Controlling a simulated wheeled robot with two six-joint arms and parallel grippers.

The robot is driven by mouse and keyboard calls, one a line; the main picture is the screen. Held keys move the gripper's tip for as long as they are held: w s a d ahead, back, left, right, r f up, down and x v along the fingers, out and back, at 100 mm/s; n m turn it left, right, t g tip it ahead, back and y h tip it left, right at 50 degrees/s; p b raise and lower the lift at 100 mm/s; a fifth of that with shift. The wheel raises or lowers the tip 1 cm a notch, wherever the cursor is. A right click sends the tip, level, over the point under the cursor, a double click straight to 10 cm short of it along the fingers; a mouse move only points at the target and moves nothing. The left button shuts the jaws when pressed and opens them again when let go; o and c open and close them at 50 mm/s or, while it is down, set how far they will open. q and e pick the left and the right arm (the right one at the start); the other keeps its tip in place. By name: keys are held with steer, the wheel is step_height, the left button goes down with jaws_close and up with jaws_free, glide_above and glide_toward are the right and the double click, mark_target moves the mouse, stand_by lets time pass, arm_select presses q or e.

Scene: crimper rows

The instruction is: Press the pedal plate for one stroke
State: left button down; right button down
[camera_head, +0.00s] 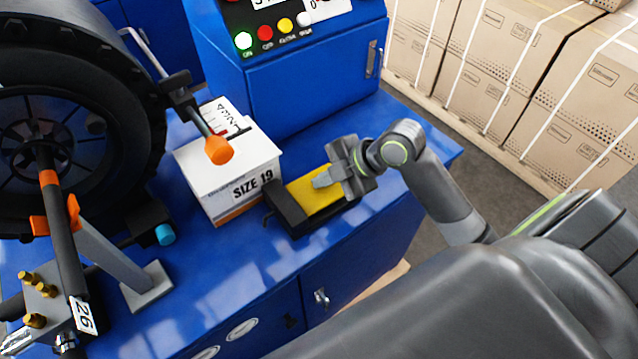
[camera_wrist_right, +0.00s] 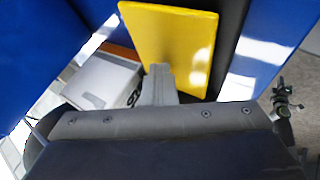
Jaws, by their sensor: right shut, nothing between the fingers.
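The pedal plate (camera_head: 312,190) is a yellow slab on a black base (camera_head: 288,212), on the blue bench top. It also shows in the right wrist view (camera_wrist_right: 172,40), at the upper middle. My right gripper (camera_head: 322,181) is shut and empty. Its fingertips are over the yellow plate in the head view and overlap its near edge in the right wrist view. I cannot tell whether they touch it. The gripper's body hides the right end of the plate in the head view. My left gripper is not in view.
A white box marked "SIZE 19" (camera_head: 238,180) stands left of the pedal. An orange-tipped lever (camera_head: 219,149) hangs over it. A black tire (camera_head: 60,110) fills the upper left. A blue control cabinet (camera_head: 300,95) with coloured buttons stands behind. Cartons (camera_head: 500,70) stand beyond the bench.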

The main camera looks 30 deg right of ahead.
mark_target(321, 190)
steer(key=shift+f, duration=0.3)
steer(key=shift+r, duration=0.1)
steer(key=shift+r+p, duration=0.95)
steer(key=shift+r, duration=0.25)
steer(key=r+p, duration=0.2)
steer(key=r, duration=0.1)
steer(key=r+p, duration=0.2)
steer(key=shift+a, duration=0.35)
stand_by(1.4)
